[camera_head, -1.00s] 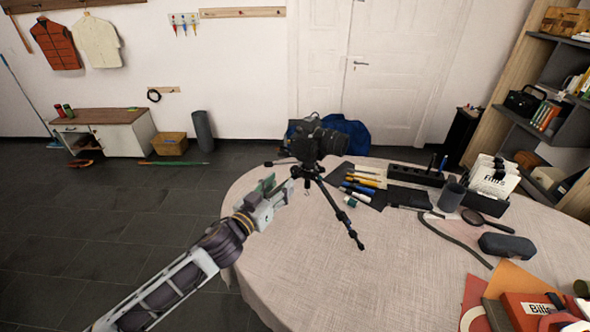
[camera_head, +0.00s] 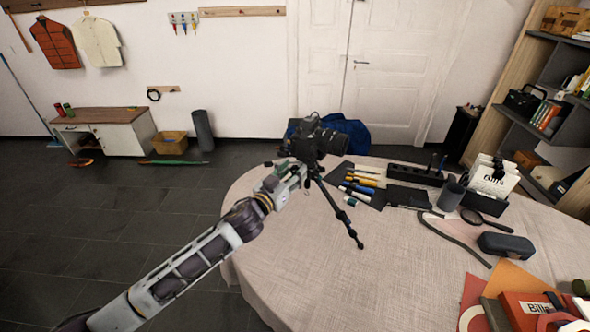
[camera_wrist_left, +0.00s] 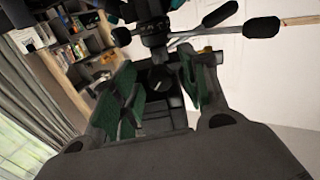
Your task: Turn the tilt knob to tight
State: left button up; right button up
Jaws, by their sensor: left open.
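A black camera (camera_head: 318,138) sits on a small black tripod (camera_head: 345,218) that stands on the cloth-covered round table. My left gripper (camera_head: 297,171) is at the tripod head, just below and left of the camera. In the left wrist view my left gripper (camera_wrist_left: 160,84) is open, with green pads on both sides of a dark round knob (camera_wrist_left: 161,78). I cannot tell whether the pads touch it. Dark-gripped handles (camera_wrist_left: 262,27) stick out from the tripod head above the fingers. The knob is hidden in the head view. My right gripper is not in view.
Several pens (camera_head: 361,183) lie on a dark mat right of the tripod. A black organizer (camera_head: 413,174), a dark cup (camera_head: 451,194) and a speaker-like dark case (camera_head: 506,245) are farther right. The table's front middle (camera_head: 330,285) is clear.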

pick_arm(q)
jog(key=shift+w+d, duration=0.3)
jog(key=shift+w, duration=0.2)
jog(key=shift+w+d, duration=0.1)
jog(key=shift+w, duration=0.1)
jog(key=c, duration=1)
grip_shut()
jog(key=shift+m+p, duration=0.5)
jog(key=shift+m, duration=0.8)
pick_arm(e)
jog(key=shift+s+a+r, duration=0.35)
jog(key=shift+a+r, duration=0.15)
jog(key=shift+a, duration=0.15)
